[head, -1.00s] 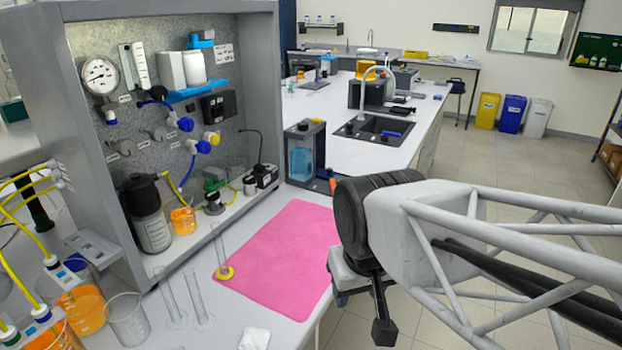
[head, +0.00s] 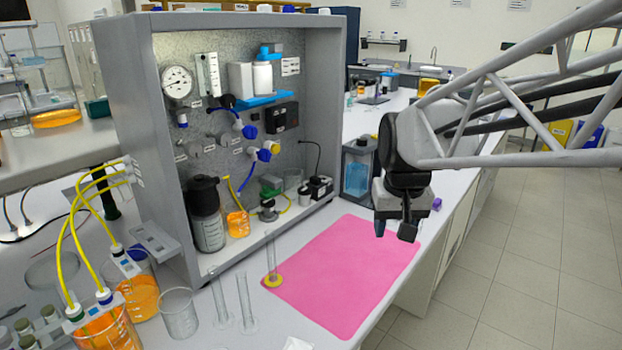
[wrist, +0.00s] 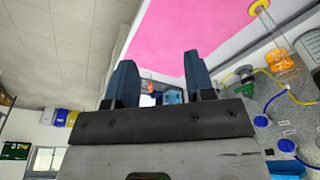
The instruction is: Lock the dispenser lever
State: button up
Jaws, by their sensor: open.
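A dark-framed container of blue liquid (head: 357,172), which appears to be the dispenser, stands on the bench right of the grey rig panel. It also shows small between my fingers in the wrist view (wrist: 173,97). A small orange-red part (wrist: 150,87) shows beside it there; I cannot tell whether it is the lever. In the head view my arm hides that container's right side, and no lever can be made out. My gripper (head: 395,230) is open and empty, fingers down, in front of and right of the container, above the right part of the pink mat. It touches nothing visible.
The pink mat (head: 335,285) is mostly clear; a thin cylinder with a yellow base (head: 272,262) stands at its left edge. The rig panel (head: 165,150) carries a gauge, valves and bottles. Glass beakers and cylinders stand front left. The bench edge drops to floor at right.

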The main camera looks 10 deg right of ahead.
jog(key=w+d, duration=0.4)
jog(key=w, duration=1)
jog(key=w+d+f, duration=0.4)
jog(key=w+f, duration=0.1)
jog(key=w, duration=0.5)
jog(key=w+d+f+m+g, duration=0.1)
jog(key=w+d+f, duration=0.3)
jog(key=w, duration=0.6)
jog(key=w+d+f+m+g, duration=0.1)
jog(key=w+d+f, duration=0.3)
jog(key=w+f, duration=0.3)
jog(key=shift+w+d, duration=0.1)
jog(key=shift+w, duration=1.65)
jog(key=shift+w+d+f, duration=0.25)
jog(key=shift+w+f, duration=0.15)
jog(key=shift+f, duration=0.05)
jog(key=shift+f, duration=0.15)
jog(key=shift+f, duration=3.75)
jog(key=shift+c, duration=0.2)
